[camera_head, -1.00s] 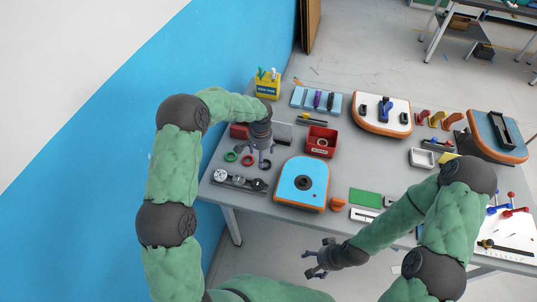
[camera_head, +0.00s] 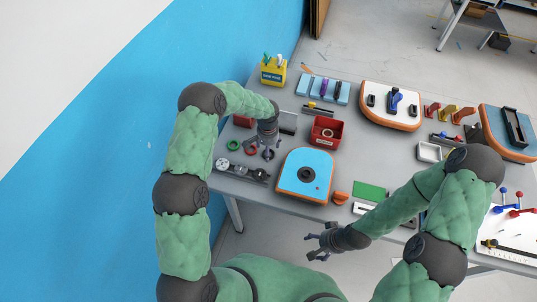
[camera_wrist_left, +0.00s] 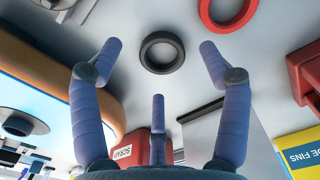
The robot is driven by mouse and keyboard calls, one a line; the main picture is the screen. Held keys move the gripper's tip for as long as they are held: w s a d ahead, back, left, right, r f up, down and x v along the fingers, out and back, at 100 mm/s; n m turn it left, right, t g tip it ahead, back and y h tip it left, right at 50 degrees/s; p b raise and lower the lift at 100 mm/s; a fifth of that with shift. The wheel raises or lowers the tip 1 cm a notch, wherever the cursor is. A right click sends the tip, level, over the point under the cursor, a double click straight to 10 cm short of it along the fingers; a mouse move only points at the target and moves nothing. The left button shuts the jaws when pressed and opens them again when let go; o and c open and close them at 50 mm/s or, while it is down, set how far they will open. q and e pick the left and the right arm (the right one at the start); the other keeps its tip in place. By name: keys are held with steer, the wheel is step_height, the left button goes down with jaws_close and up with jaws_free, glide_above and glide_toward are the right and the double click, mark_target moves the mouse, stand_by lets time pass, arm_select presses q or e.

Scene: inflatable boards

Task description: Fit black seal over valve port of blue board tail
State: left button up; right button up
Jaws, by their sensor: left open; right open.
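The black seal (camera_wrist_left: 162,52) is a flat ring lying on the grey table. In the left wrist view it sits between the spread fingers of my open left gripper (camera_wrist_left: 160,65), apart from them. In the head view my left gripper (camera_head: 268,152) points down over the seal and mostly hides it. The blue board tail (camera_head: 318,164), with an orange edge, lies to the right of it. Its dark round valve port (camera_head: 306,174) is uncovered near the middle. My right gripper (camera_head: 318,243) is open and empty, in front of the table's front edge.
A green ring (camera_head: 233,146) and a red ring (camera_head: 251,146) lie left of the seal. A red scrap bin (camera_head: 326,132) stands behind the board tail. Gauges (camera_head: 242,172) sit at the front left. An orange piece (camera_head: 340,198) lies right of the tail.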

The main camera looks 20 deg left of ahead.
arm_select(q)
steer(key=shift+w+f, duration=0.1)
steer(key=shift+f, duration=1.25)
steer(key=c, duration=0.9)
steer(key=shift+c, duration=0.2)
